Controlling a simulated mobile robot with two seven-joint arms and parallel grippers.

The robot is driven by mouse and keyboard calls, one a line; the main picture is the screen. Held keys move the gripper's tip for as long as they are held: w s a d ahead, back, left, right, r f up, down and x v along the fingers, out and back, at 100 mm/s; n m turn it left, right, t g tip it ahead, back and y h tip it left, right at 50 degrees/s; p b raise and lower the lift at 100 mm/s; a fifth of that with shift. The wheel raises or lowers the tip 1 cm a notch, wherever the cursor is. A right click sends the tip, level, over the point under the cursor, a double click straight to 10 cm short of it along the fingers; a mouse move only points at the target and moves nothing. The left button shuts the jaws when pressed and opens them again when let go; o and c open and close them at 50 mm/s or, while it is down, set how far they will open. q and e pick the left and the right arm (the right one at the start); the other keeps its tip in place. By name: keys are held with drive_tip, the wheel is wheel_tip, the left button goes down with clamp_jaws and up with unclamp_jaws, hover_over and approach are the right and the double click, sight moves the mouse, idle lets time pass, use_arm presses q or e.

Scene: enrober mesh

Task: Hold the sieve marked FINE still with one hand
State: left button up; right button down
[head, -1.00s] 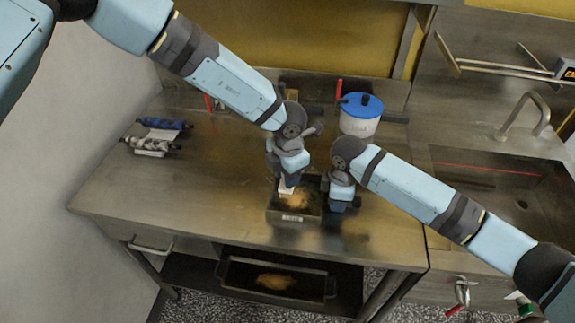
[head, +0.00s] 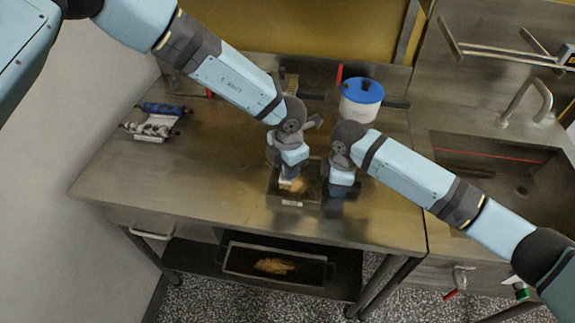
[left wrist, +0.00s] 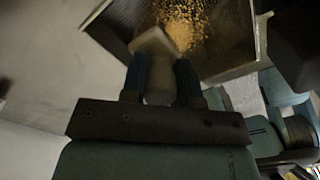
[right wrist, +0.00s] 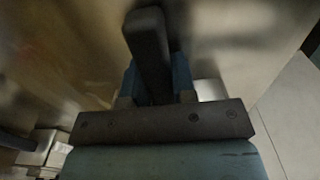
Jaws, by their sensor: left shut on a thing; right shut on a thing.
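The sieve (head: 309,206) is a dark, shallow rectangular box near the table's front edge. Its front label is too small to read surely. Golden crumbs (left wrist: 181,27) lie inside it in the left wrist view. My left gripper (head: 288,183) is over the sieve, shut on a pale beige block-like tool (left wrist: 153,43), whose head is over or in the crumbs; contact is unclear. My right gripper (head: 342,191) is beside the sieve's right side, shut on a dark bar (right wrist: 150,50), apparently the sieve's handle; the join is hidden.
A white pot with a blue lid (head: 362,91) stands behind my right arm. Rollers on a rack (head: 155,126) lie at the far left. A tray (head: 310,270) with crumbs is on the shelf below. A sink (head: 500,175) is at right.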

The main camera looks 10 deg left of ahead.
use_arm(q)
drive_tip(key=shift+f, duration=0.4)
drive_tip(key=shift+d, duration=0.1)
idle(0.3)
